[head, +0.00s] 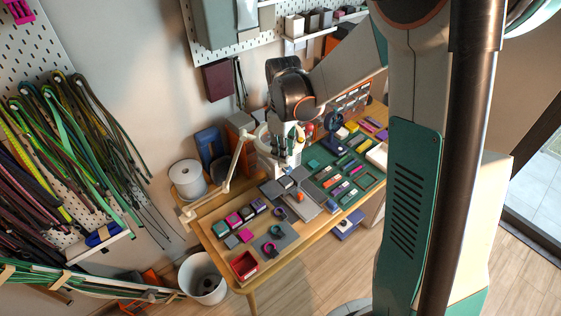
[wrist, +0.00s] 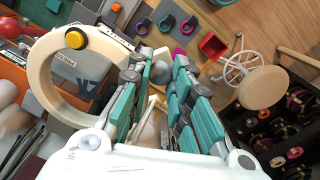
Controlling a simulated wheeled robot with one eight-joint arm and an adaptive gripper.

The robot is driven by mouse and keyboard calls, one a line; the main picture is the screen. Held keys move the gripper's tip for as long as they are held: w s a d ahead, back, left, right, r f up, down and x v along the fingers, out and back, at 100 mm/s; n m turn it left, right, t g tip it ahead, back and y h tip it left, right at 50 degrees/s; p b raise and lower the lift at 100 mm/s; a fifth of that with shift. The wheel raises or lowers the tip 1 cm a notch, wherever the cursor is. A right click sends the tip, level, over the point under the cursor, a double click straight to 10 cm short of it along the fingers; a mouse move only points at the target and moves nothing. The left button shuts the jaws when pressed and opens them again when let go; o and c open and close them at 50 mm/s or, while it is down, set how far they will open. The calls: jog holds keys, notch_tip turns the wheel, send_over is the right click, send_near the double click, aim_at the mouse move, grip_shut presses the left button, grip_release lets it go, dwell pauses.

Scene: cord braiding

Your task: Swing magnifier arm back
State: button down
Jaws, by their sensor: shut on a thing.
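The magnifier has a cream jointed arm (head: 232,165) that rises from the left end of the table in the head view. Its cream ring (wrist: 38,85) with an orange knob (wrist: 75,40) fills the left of the wrist view, beside my fingers. My gripper (wrist: 157,95) has teal-padded fingers on both sides of a cream and grey part of the magnifier arm (wrist: 150,112) and is shut on it. In the head view my gripper (head: 281,143) is over the back of the table, and the exact grip is hidden there.
The wooden table (head: 212,238) carries a grey fixture, a red box (head: 244,265), magenta and dark pieces, and a green mat (head: 322,160) with tools. A white spool (head: 187,178) stands at the back left. Cords hang on the left wall. A white bin (head: 203,280) stands on the floor.

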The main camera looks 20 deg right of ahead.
jog(key=w+d+n+b, duration=0.2)
jog(key=w+d+n, duration=0.2)
jog(key=w, duration=0.9)
jog(key=shift+w+d, duration=0.2)
jog(key=shift+d, duration=0.1)
jog(key=c, duration=1.4)
grip_release()
jog(key=shift+r, duration=0.1)
notch_tip(320, 180, up, 12)
jog(key=shift+f, duration=0.1)
